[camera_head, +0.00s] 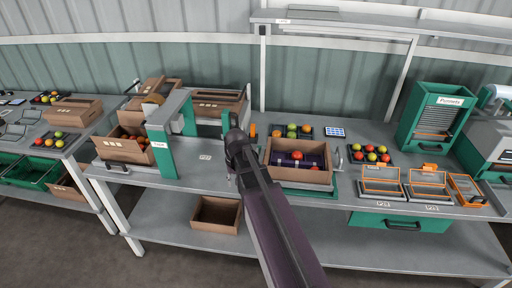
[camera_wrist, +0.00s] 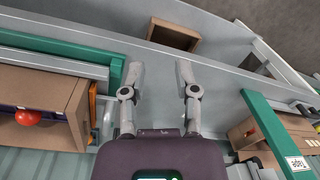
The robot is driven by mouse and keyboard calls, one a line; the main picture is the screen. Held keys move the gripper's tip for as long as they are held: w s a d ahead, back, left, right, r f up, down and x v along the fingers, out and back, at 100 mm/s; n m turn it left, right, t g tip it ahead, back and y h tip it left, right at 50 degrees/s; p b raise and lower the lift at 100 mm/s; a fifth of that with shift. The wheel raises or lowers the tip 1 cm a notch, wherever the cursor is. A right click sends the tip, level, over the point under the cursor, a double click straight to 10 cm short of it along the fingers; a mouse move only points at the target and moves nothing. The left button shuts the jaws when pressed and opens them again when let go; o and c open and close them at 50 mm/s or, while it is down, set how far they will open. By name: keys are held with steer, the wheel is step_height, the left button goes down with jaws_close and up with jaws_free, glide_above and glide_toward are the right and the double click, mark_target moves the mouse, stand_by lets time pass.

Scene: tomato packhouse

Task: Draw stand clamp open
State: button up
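My gripper (camera_wrist: 160,75) is open and empty in the wrist view, its two grey fingers apart above the grey bench. In the head view my dark gripper (camera_head: 238,152) is over the bench, left of a cardboard box (camera_head: 270,173) on a green stand (camera_head: 337,188). The green stand (camera_wrist: 75,47) and the box (camera_wrist: 68,137) show at the left of the wrist view, beside my left finger. A red tomato (camera_wrist: 28,118) lies in the box. Orange and grey parts (camera_wrist: 94,100) sit at the box's near side. I cannot tell which part is the clamp.
A green tape frame (camera_head: 160,143) and an open box (camera_head: 122,152) stand left. Tomato trays (camera_head: 370,164), orange-framed holders (camera_head: 381,185) and a green cabinet (camera_head: 434,113) stand right. An empty box (camera_head: 207,226) is on the lower shelf (camera_head: 170,212). Some bench is bare around my gripper.

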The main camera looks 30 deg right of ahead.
steer(key=w+d+r+m+p, duration=0.35)
steer(key=w+d+r, duration=0.25)
steer(key=w+d, duration=0.4)
step_height(320, 180, up, 3)
steer(key=m+t+y+p, duration=0.1)
steer(key=p, duration=0.3)
glide_above(257, 153)
steer(key=s+d, duration=0.1)
steer(key=d, duration=0.1)
steer(key=shift+s+d+f, duration=0.1)
steer(key=shift+s+d, duration=0.05)
steer(key=shift+f+b, duration=0.1)
steer(key=shift+b, duration=0.2)
steer(key=f+b, duration=0.4)
steer(key=w+a+f+b, duration=0.1)
steer(key=f+b, duration=0.4)
steer(key=a+f+b, duration=0.1)
steer(key=f+b, duration=0.3)
steer(key=shift+w+a+f, duration=0.15)
steer(key=shift+w, duration=0.1)
